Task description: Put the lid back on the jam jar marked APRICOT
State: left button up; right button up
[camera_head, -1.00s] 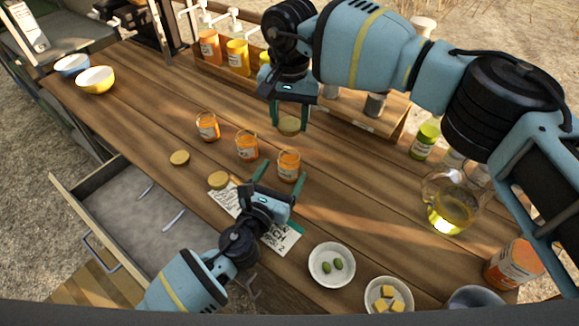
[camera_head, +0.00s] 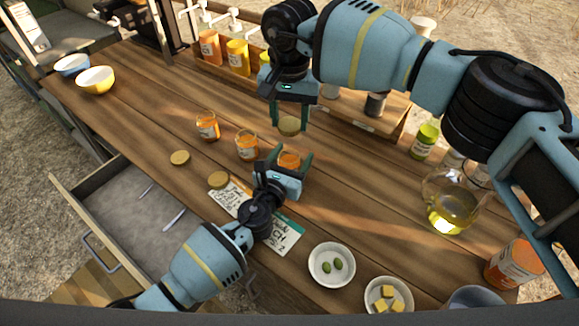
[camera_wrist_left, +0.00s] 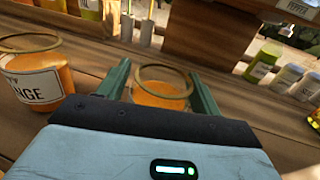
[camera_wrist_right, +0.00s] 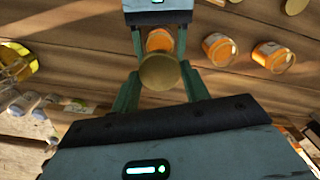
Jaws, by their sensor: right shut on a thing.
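Three open glass jars of orange jam stand in a row on the wooden counter. The nearest jar (camera_head: 289,158) is between the fingers of my left gripper (camera_head: 283,163), which is open around it. In the left wrist view this jar (camera_wrist_left: 161,92) is upright and lidless, its label not readable. My right gripper (camera_head: 289,124) is shut on a gold lid (camera_head: 289,127), held above and behind that jar; the lid also shows in the right wrist view (camera_wrist_right: 160,71). The middle jar (camera_head: 247,146) has a label ending in "NGE" in the left wrist view (camera_wrist_left: 40,80). The far jar (camera_head: 207,127) has an unreadable label.
Two loose gold lids (camera_head: 180,157) and (camera_head: 218,180) lie left of the jars. A handwritten card (camera_head: 240,205) lies partly under my left arm. An open drawer (camera_head: 60,190), bowls (camera_head: 332,265), and an oil flask (camera_head: 450,208) surround the area.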

pick_arm(q)
jog(key=c, duration=1.1)
jog(key=shift+c, duration=0.2)
pick_arm(e)
jog(key=shift+f, duration=2.5)
jog(key=shift+f, duration=0.9)
jog(key=shift+f, duration=0.55)
